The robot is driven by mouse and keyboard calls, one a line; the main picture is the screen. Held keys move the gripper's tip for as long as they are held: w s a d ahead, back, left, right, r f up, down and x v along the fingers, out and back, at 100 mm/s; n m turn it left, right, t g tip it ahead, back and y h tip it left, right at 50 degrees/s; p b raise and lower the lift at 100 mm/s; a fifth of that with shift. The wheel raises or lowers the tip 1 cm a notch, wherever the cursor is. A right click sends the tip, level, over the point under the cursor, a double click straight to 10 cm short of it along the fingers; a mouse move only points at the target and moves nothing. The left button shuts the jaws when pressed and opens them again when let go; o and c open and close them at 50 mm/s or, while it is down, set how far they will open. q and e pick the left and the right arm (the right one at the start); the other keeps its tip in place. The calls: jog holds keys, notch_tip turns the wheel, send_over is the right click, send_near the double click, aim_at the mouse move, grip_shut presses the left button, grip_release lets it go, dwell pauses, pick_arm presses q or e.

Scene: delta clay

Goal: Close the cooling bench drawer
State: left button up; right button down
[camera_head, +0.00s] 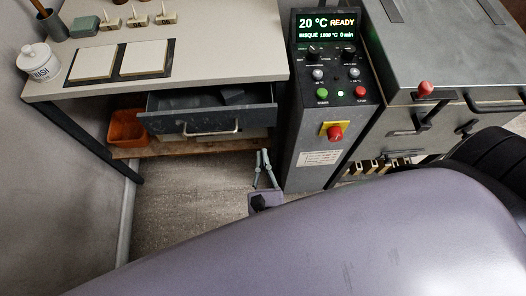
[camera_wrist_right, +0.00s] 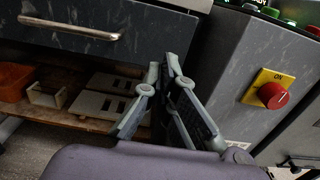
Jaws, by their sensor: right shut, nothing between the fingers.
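The cooling bench drawer (camera_head: 165,123) is pulled out under the bench top, and its inside shows with a dark block in it. Its dark front has a silver bar handle (camera_head: 212,133). The drawer front also shows at the upper left of the right wrist view (camera_wrist_right: 140,22), with its handle (camera_wrist_right: 70,28). My right gripper (camera_head: 262,156) is shut and empty. In the head view it appears below and right of the drawer front, left of the control column. The fingers show in the right wrist view (camera_wrist_right: 168,72), apart from the handle. My left gripper is not in view.
The bench top (camera_head: 215,50) holds tiles, a jar and small pieces. Below the drawer, a shelf (camera_head: 185,149) carries an orange bin (camera_head: 127,127). The control column (camera_head: 318,140) with a red knob (camera_head: 334,133) stands close right of my gripper. The floor below the bench is clear.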

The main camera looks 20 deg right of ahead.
aim_at(259, 118)
jog(key=x, duration=1)
jog(key=shift+f, duration=0.1)
